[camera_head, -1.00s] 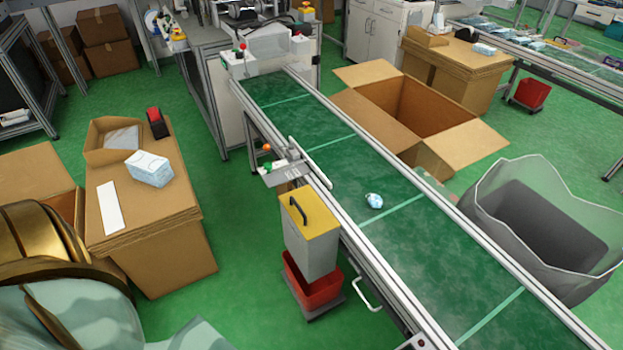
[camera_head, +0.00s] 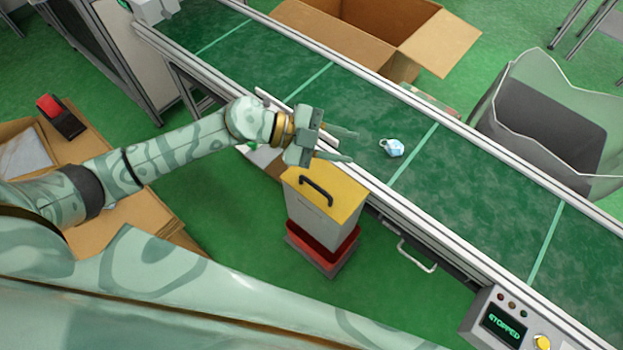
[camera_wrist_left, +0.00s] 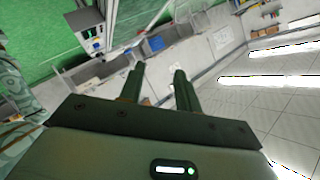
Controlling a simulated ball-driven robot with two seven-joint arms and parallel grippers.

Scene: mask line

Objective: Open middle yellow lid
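The yellow lid (camera_head: 334,190) with a dark handle (camera_head: 316,191) lies closed on a grey box (camera_head: 313,218) that stands in a red bin (camera_head: 327,254) beside the conveyor. My left gripper (camera_head: 352,146) is just above and behind the lid in the head view, with its fingers apart, pointing right over the conveyor edge. It is empty and does not touch the handle. The left wrist view also shows the parted fingers (camera_wrist_left: 158,85) with nothing between them. My right gripper is in neither view.
The green conveyor (camera_head: 480,190) runs diagonally, with a light-blue mask (camera_head: 391,147) on it. A panel reading STOPPED (camera_head: 502,326) is at the lower right. An open carton (camera_head: 430,40) and a grey bin with a clear liner (camera_head: 545,125) stand beyond. A metal handle (camera_head: 410,255) juts from the conveyor's near side.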

